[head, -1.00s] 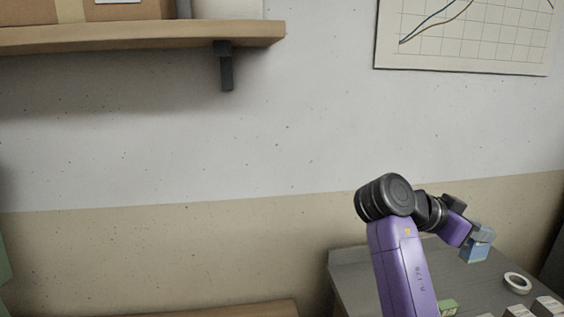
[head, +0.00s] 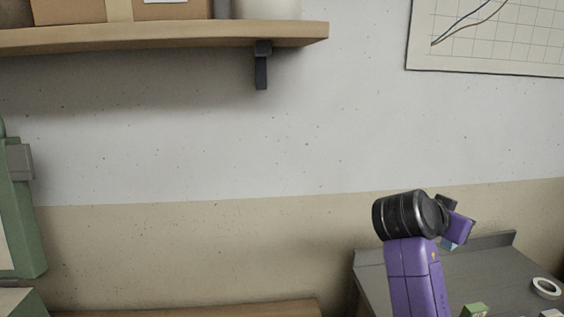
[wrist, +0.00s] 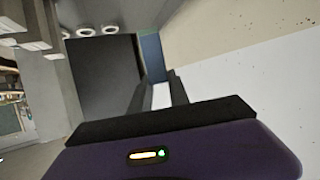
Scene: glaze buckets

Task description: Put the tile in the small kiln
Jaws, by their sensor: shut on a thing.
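My gripper (wrist: 158,90) is shut on a pale and blue piece (wrist: 152,55), which I take to be the tile; it is held between the dark fingers in the wrist view. In the head view only a small light blue bit of it (head: 449,245) shows below my purple wrist (head: 457,226), above the grey table. The rest is hidden by my arm. A green metal body with a grey fitting (head: 22,215) is cut off at the left edge of the head view; I cannot tell whether it is the small kiln.
The grey table (head: 470,269) stands at the lower right with a white ring (head: 546,287) and a green block (head: 474,310). A wooden shelf (head: 160,37) with boxes hangs at the upper left. A wooden top (head: 200,308) shows at the bottom. The wall between is bare.

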